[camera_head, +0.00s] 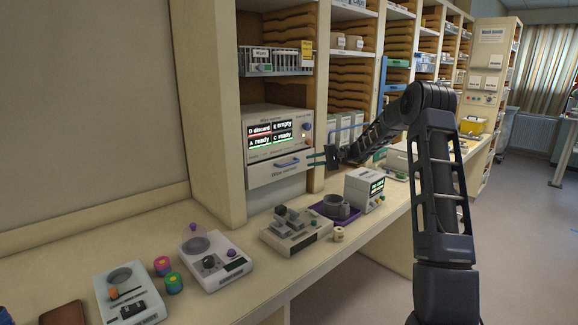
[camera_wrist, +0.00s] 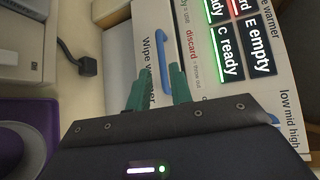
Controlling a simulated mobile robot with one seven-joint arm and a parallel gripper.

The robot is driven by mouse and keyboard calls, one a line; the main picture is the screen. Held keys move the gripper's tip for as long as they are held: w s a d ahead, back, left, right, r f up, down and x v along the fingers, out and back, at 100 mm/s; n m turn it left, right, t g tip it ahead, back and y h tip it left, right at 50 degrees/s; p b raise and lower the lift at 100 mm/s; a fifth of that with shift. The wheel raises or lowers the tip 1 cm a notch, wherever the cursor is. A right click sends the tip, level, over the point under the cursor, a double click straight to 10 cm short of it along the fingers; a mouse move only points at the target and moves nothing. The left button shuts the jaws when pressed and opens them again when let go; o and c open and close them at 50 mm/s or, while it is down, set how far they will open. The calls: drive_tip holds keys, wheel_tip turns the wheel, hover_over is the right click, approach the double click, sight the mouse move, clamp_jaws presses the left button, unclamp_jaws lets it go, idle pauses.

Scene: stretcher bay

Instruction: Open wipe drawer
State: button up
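The wipe warmer (camera_head: 257,121) stands in a shelf bay, its display reading discard, empty and ready. Below the display is its drawer (camera_head: 266,176), a pale front marked "Wipe warmer" with a blue bar handle (camera_head: 288,162). The drawer looks shut. My gripper (camera_head: 313,159) is just right of the handle in the head view, its green fingers pointing at the drawer. In the wrist view, the two fingers (camera_wrist: 158,75) are apart, and the blue handle (camera_wrist: 163,62) shows between and beyond their tips. I cannot tell whether they touch it.
On the counter below stand a grey block device (camera_head: 296,230), a purple mat with a dark bowl (camera_head: 335,204) and a small white box unit (camera_head: 366,189). A shelf upright is close beside my gripper. The floor at the right is clear.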

sight(289, 164)
drive_tip(key=a, duration=0.3)
drive_tip(key=w+a+f, duration=0.1)
drive_tip(key=a, duration=0.3)
drive_tip(key=a+f, duration=0.1)
drive_tip(key=a, duration=0.2)
drive_tip(key=shift+w+a+f, duration=0.15)
drive_tip(key=shift+a, duration=0.25)
drive_tip(key=shift+y, duration=0.3)
clamp_jaws()
